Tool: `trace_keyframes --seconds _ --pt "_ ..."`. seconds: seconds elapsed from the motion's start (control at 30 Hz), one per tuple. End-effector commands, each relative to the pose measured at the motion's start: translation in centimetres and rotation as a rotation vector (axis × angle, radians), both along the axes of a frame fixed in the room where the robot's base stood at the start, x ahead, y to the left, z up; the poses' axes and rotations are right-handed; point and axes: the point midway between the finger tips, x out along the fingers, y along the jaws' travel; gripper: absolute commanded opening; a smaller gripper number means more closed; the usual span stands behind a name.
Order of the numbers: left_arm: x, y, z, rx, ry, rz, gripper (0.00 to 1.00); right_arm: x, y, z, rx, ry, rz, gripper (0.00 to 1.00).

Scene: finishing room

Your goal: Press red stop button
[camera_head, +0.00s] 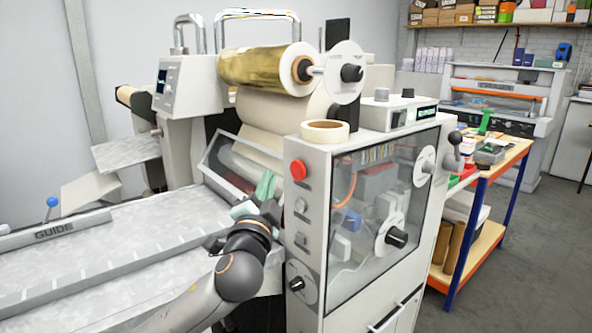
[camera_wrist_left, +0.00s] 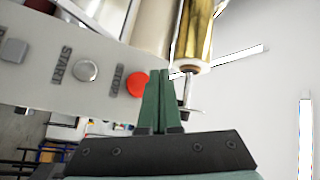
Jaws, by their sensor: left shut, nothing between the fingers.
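The red stop button (camera_head: 298,169) is a round red cap near the top of the narrow end panel of the white machine (camera_head: 311,220). In the left wrist view the red button (camera_wrist_left: 137,83) sits beside the label STOP, just left of my fingertips. My left gripper (camera_head: 266,180) has green fingers, pointing up and shut with nothing between them. It is left of the button in the head view, with a visible gap. In the wrist view the fingers (camera_wrist_left: 164,75) overlap the button's right edge; I cannot tell the depth between them. My right gripper is not in view.
A grey START button (camera_wrist_left: 85,70) and other controls share the panel. A gold foil roll (camera_head: 262,66) and a tape roll (camera_head: 325,131) are above. A clear guard (camera_head: 235,165) is close behind my left gripper. The feed table (camera_head: 120,245) extends left.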

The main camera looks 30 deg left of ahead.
Motion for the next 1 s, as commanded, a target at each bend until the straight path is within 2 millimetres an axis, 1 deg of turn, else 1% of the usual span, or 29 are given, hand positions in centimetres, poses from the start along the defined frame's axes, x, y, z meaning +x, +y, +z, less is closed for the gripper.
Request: trace_keyframes --seconds 0.03,0.1,0.33,0.5,1.0 --pt "0.7 -0.4 0.1 -0.001 -0.002 -0.002 0.00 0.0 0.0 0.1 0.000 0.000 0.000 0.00" --pt "1.5 -0.7 0.1 -0.002 -0.002 -0.002 0.00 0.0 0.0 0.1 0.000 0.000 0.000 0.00" --pt "3.2 -1.4 0.0 -0.001 0.000 -0.002 0.00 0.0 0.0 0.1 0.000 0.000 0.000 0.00" --pt "3.5 -1.5 0.0 0.001 -0.001 -0.002 0.00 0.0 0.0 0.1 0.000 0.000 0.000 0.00" --pt "3.5 -1.5 0.0 0.000 0.000 -0.001 0.00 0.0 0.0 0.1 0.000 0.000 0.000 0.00"
